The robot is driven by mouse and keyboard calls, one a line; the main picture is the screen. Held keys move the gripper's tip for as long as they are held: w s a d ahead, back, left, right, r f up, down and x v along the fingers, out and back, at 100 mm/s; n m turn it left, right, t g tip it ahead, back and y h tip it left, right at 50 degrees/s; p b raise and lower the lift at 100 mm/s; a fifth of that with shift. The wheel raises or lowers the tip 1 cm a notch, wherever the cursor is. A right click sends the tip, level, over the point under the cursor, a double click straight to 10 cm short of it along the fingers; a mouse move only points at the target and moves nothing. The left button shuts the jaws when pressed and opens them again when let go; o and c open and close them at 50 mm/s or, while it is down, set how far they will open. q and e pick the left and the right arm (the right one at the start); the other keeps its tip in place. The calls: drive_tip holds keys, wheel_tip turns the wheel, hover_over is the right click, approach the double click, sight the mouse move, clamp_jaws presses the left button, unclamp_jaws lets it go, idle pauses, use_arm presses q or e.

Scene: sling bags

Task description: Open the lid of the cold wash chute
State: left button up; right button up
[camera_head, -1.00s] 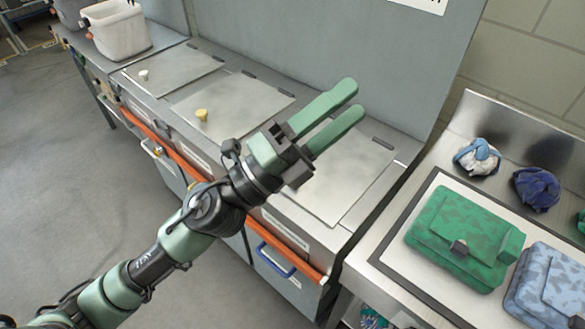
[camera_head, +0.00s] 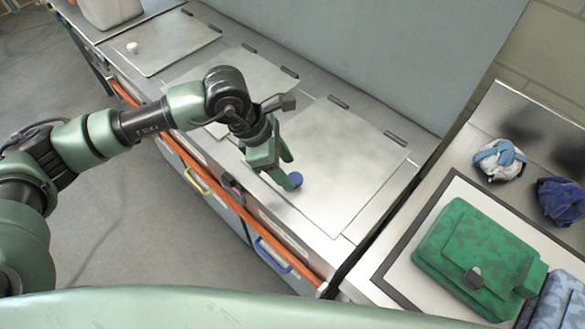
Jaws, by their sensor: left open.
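The right-hand chute lid (camera_head: 340,160) is a flat metal plate, lying shut on the counter, with a small blue knob (camera_head: 295,179) near its front left part. My left gripper (camera_head: 289,170) is open and points down over this lid. Its green fingers are right at the blue knob; I cannot tell whether the knob is between them. The middle lid (camera_head: 255,78) is shut and partly hidden behind my left arm. The left lid (camera_head: 165,45) has a white knob (camera_head: 132,47) and is shut. My right gripper is not in view.
A steel table on the right holds a green camouflage bag (camera_head: 475,258), a blue bag (camera_head: 560,305) and two crumpled cloths (camera_head: 499,160) (camera_head: 562,200). A blue handle (camera_head: 272,254) and an orange rail (camera_head: 300,268) run along the counter front. A grey wall panel stands behind the lids.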

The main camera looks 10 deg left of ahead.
sight(295, 177)
use_arm(q)
drive_tip(key=x, duration=0.2)
drive_tip(key=shift+w+d+f, duration=0.15)
drive_tip(key=shift+w+f, duration=0.15)
drive_tip(key=shift+f, duration=0.05)
drive_tip(key=shift+d+f+p, duration=0.2)
drive_tip(key=shift+f+p, duration=0.1)
drive_tip(key=shift+f, duration=0.25)
drive_tip(key=c, duration=1)
clamp_jaws()
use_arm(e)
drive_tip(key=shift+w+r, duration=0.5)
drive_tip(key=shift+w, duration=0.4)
use_arm(q)
drive_tip(key=shift+w+r, duration=0.1)
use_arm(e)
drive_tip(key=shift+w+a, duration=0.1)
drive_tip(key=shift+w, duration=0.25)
